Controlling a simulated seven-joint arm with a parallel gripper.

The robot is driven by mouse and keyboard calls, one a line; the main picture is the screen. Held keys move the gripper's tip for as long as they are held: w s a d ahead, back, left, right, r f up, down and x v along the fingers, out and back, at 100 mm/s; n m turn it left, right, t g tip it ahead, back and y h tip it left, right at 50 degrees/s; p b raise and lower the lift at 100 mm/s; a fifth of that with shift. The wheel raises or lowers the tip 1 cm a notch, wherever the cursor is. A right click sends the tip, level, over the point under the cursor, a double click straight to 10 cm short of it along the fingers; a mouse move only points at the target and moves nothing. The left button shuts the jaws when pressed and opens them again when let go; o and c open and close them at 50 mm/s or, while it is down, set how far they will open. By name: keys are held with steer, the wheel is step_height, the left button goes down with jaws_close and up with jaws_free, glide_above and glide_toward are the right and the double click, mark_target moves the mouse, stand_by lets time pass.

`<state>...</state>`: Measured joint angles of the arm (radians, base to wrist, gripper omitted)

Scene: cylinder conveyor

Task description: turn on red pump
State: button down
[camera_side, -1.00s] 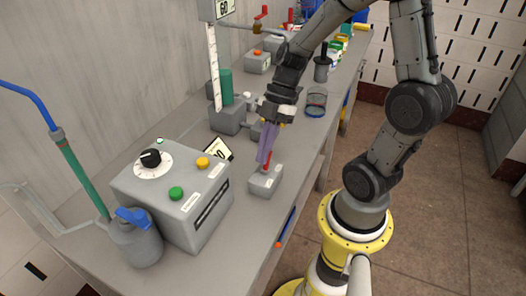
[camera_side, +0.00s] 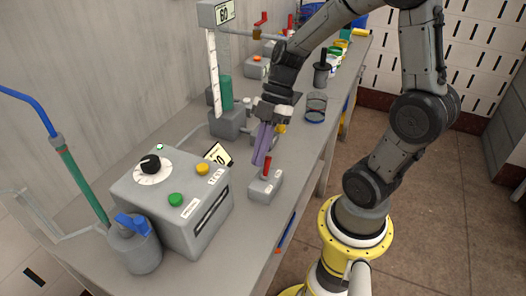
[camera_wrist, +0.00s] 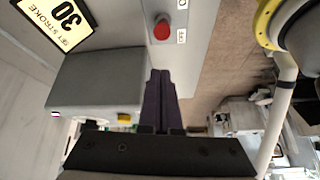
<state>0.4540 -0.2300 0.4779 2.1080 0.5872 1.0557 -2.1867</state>
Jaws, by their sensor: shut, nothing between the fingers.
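The red pump's switch is a small grey box (camera_side: 264,189) with an upright red lever (camera_side: 267,168), near the front edge of the bench in the side view. In the wrist view the lever appears end-on as a round red knob (camera_wrist: 162,28) on a grey top with white labels beside it. My gripper (camera_side: 258,163) has purple fingers shut with nothing between them. The fingertips point down just to the left of the lever; I cannot tell if they touch it. In the wrist view the shut fingers (camera_wrist: 160,72) lie below the knob, with a gap visible.
A large grey control box (camera_side: 185,205) with a black dial and green and yellow buttons stands to the left. A card reading 30 (camera_wrist: 62,20) lies near the switch.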

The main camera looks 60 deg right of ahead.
steer(key=shift+w+a+r, duration=0.1)
steer(key=shift+a+r, duration=0.1)
steer(key=shift+a, duration=0.25)
steer(key=shift+w+a+r, duration=0.1)
steer(key=shift+a+r, duration=0.1)
steer(key=shift+a, duration=0.25)
steer(key=d+v, duration=0.1)
steer(key=v, duration=0.8)
steer(key=shift+d, duration=0.45)
steer(key=shift+f, duration=0.15)
